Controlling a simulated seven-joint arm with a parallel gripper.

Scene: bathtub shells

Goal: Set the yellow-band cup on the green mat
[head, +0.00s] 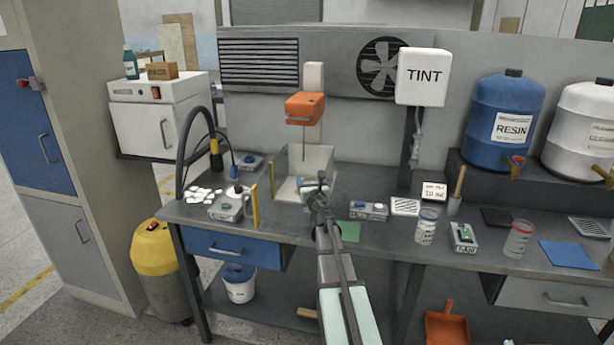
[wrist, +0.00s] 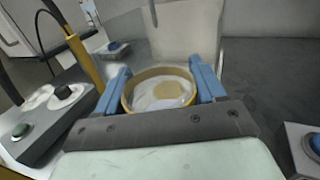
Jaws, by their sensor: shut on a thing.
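The yellow-band cup (wrist: 160,92) shows in the wrist view from above, with a yellow rim and pale contents with a tan patch. My gripper (wrist: 162,88) has its blue fingers on both sides of the cup and is shut on it. In the head view my gripper (head: 314,187) is at the front of the clear-walled mixing bay, below the orange mixer head (head: 304,109). I cannot make out the cup there. The green mat (head: 350,231) lies on the bench just right of my arm, partly hidden by it, nearer the front edge than the gripper.
A button box (head: 369,211) stands right of the mat. A control box (head: 227,207) and yellow posts (head: 255,207) are on the left.

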